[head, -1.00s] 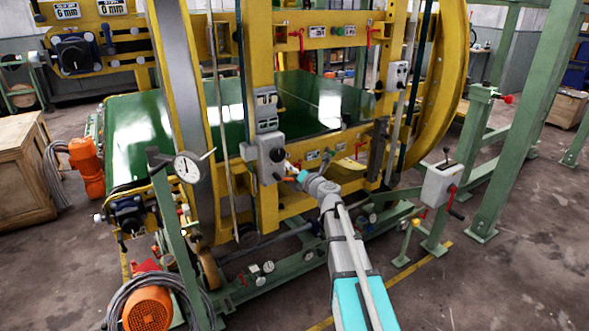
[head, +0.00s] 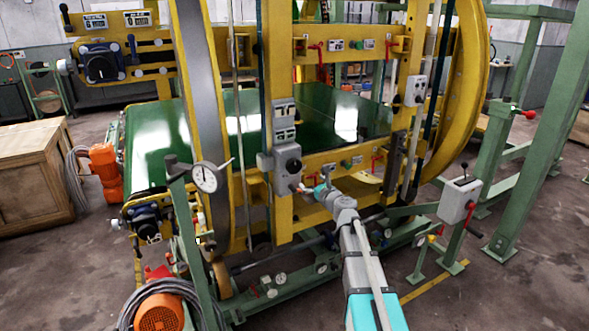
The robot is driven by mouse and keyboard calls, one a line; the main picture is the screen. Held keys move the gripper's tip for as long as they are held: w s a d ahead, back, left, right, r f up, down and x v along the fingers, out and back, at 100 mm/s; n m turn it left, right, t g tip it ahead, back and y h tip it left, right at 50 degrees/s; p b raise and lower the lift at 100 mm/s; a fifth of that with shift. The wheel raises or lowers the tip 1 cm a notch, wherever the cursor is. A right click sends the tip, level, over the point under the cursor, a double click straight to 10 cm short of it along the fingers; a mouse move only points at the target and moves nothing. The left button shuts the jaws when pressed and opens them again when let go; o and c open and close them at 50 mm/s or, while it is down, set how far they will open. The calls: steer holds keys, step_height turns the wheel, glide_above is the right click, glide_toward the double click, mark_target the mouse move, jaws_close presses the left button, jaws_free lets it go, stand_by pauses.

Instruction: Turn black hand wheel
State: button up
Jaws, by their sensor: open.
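Several black round controls show in the head view, and I cannot tell which one is the task's hand wheel. A dark wheel-like part (head: 143,217) sits lower at the left, below the green bed. A small black knob (head: 293,165) is on the grey control box on the yellow upright. My gripper (head: 301,189) is just below and right of that knob, small in the view. It looks open and empty. Whether it touches the box is unclear.
A dial gauge (head: 205,178) on a green post stands left of my arm. A grey lever box (head: 459,200) stands at the right. An orange motor (head: 158,313) and cables are at the lower left. Open floor lies at the lower right.

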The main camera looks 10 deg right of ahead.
mark_target(295, 168)
steer(key=n, duration=2.3)
steer(key=s+n, duration=0.1)
steer(key=n, duration=1.1)
steer(key=shift+d+f, duration=0.2)
steer(key=shift+f, duration=0.05)
steer(key=shift+n, duration=0.3)
steer(key=shift+w, duration=0.1)
steer(key=x, duration=1.3)
steer(key=shift+w+a, duration=0.15)
steer(key=shift+w, duration=0.15)
